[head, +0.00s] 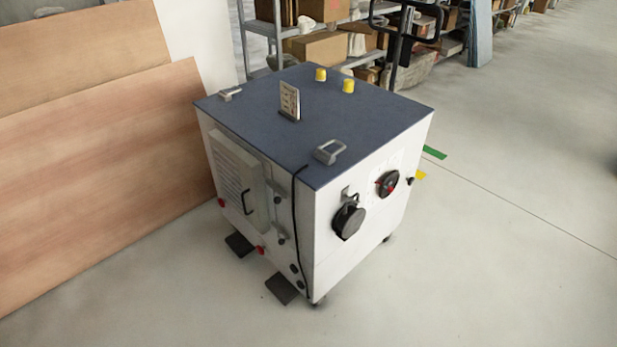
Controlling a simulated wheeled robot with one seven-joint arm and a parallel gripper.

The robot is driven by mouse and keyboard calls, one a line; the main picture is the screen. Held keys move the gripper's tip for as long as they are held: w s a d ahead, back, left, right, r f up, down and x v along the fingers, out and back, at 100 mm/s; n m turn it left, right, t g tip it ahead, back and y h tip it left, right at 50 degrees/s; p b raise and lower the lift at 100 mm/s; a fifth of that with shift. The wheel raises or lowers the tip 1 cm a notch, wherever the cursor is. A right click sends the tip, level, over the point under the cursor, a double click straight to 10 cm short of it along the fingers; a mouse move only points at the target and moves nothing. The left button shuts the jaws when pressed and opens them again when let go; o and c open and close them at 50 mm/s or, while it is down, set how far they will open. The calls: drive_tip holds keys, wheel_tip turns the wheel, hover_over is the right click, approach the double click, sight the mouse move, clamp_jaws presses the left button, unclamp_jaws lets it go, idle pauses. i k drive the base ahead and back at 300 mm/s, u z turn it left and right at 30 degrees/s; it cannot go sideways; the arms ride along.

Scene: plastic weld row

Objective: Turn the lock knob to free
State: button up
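A box-shaped machine with white sides and a dark blue top (365,110) stands on the floor in the middle of the head view. Its right-hand face carries a round black and red knob (388,184) near the upper right. The markings around this knob are too small to read, so I cannot tell its setting. A small black knob (409,181) sits to its right, by the corner. Which of them is the lock knob does not show clearly. My gripper is not in view.
A round black part (348,222) hangs by a metal hook left of the red and black knob. A door with a handle (247,201) is on the left face. Wooden panels (100,170) lean at left; shelves stand behind. Floor at right and front is clear.

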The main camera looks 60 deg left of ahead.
sight(410, 180)
drive_tip(key=u, duration=0.2)
drive_tip(key=i, duration=3.35)
drive_tip(key=u, duration=4.15)
drive_tip(key=i, duration=0.5)
drive_tip(key=u, duration=0.05)
